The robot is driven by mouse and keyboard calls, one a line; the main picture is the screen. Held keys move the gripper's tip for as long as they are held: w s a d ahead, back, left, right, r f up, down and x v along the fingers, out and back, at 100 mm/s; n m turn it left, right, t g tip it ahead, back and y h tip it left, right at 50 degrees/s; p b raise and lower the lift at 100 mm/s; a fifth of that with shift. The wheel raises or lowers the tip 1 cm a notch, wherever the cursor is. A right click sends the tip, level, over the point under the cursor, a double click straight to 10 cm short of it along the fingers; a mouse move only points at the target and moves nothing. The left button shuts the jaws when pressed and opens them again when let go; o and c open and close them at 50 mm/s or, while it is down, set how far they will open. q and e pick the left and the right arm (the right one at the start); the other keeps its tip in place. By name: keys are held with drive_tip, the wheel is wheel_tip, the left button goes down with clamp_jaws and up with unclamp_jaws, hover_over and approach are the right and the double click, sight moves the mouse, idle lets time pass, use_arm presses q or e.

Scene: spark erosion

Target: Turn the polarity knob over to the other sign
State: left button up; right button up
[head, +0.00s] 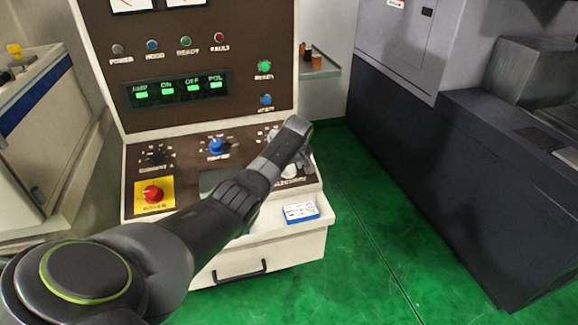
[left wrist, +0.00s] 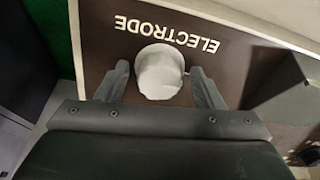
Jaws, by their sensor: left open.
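A pale, whitish knob (left wrist: 160,72) sits on the brown panel above the word ELECTRODE, which reads upside down in the left wrist view. In the head view the knob (head: 289,171) shows partly beneath my arm's end, on the right of the sloping console. My left gripper (left wrist: 158,78) is open, with one finger on each side of the knob. A small gap seems to show at each finger; contact cannot be told. The knob's pointer and sign marks are not readable. My right gripper is not in view.
The console also has a blue knob (head: 217,147), a black knob (head: 157,157) and a red knob on a yellow plate (head: 153,193). A blue-white box (head: 300,212) lies on the front ledge. A dark cabinet (head: 450,180) stands right; green floor (head: 362,240) lies between.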

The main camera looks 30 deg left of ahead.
use_arm(q)
drive_tip(key=c, duration=1)
drive_tip(key=shift+o, duration=0.2)
drive_tip(key=shift+m, duration=0.3)
drive_tip(key=shift+r+m+p, duration=0.1)
drive_tip(key=shift+m+p, duration=0.85)
drive_tip(key=shift+m, duration=0.25)
drive_tip(key=m+p, duration=0.1)
drive_tip(key=m, duration=0.2)
drive_tip(key=shift+m, duration=0.4)
drive_tip(key=m+p, duration=0.2)
drive_tip(key=m, duration=0.3)
drive_tip(key=shift+s+a+h, duration=0.1)
drive_tip(key=shift+h, duration=0.2)
drive_tip(key=m, duration=0.6)
drive_tip(key=shift+m, duration=0.3)
